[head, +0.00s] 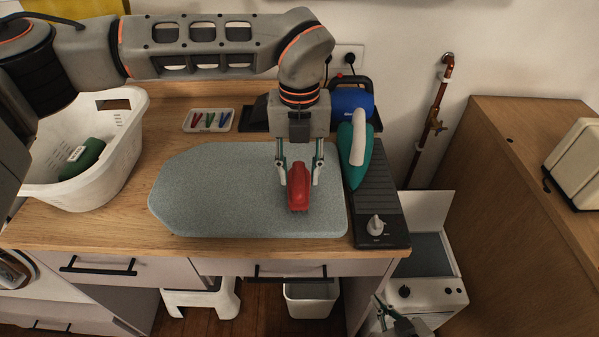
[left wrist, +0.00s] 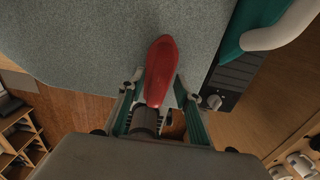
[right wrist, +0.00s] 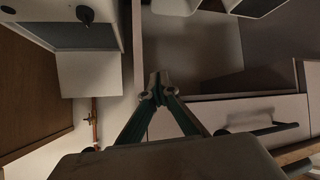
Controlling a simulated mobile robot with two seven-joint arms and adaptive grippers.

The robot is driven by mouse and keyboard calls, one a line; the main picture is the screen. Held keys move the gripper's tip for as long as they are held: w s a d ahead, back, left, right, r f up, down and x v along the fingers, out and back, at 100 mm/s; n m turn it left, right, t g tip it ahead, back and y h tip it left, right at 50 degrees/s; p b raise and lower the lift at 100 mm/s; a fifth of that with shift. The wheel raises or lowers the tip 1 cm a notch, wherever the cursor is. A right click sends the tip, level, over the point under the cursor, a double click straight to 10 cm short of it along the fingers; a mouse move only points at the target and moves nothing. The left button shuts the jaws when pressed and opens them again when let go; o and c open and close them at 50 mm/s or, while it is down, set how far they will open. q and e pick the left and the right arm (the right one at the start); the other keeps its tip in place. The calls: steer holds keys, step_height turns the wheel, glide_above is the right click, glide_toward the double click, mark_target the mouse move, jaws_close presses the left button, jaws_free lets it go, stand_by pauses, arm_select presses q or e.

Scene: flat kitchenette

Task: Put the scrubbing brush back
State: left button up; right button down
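The red scrubbing brush (head: 298,188) lies on the grey-blue ironing pad (head: 200,190) near its right end. It also shows in the left wrist view (left wrist: 160,70), its long body pointing away from the gripper. My left gripper (head: 299,178) reaches down over the brush from above, one finger on each side. Its fingers look spread, with small gaps beside the brush. In the left wrist view the left gripper (left wrist: 160,90) straddles the near part of the brush. My right gripper (right wrist: 160,85) is low at the right of the counter, its fingertips together and empty.
A teal iron (head: 358,160) stands on a black strip (head: 380,200) right of the pad, with a blue cylinder (head: 350,103) behind. A white basket (head: 130,150) holding a green item (head: 82,158) stands left. A small tray (head: 208,120) of coloured pegs lies behind. A white appliance (head: 430,292) stands lower right.

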mark_target(300, 172)
arm_select(q)
step_height(300, 172, up, 11)
steer(key=b, duration=0.1)
steer(key=shift+r, duration=0.15)
stand_by(0.3)
